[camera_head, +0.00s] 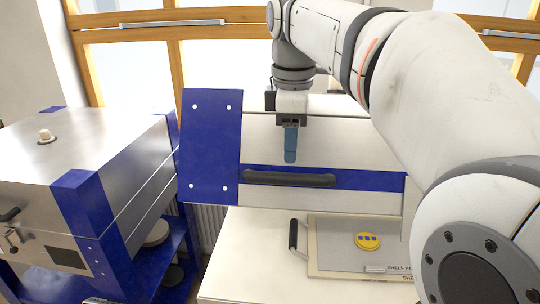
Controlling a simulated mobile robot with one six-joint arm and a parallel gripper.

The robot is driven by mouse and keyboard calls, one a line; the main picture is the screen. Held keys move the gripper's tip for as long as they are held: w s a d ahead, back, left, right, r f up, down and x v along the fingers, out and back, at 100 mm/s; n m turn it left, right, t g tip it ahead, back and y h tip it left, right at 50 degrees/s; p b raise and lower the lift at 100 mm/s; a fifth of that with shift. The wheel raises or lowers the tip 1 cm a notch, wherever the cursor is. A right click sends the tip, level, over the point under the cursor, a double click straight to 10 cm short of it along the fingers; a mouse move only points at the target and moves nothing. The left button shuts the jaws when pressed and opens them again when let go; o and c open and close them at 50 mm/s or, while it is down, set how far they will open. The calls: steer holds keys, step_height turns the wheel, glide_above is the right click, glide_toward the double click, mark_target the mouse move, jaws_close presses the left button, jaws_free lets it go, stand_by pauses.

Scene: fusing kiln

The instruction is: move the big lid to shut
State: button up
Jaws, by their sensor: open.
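The big lid (340,150) appears as a broad steel panel with a blue left end plate, in the middle of the head view. A blue band runs low across it and carries a long dark handle (288,179). The lid's right part is hidden behind my arm, and its hinge does not show, so I cannot tell its exact angle. My gripper (290,158) points down in front of the panel, above the handle's middle. Its blue fingers are seen edge-on; it is open, with nothing seen in it and apart from the handle.
A second steel kiln (85,150) with blue corners stands at left on a blue stand (165,262). Below the panel, a pale surface (240,250) bears a grey board (335,260) with a dark handle and a yellow disc (367,241). Wood-framed windows are behind.

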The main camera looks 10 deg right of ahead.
mark_target(291, 174)
steer(key=f, duration=0.7)
steer(key=shift+w+d, duration=0.2)
steer(key=shift+c, duration=0.4)
jaws_close()
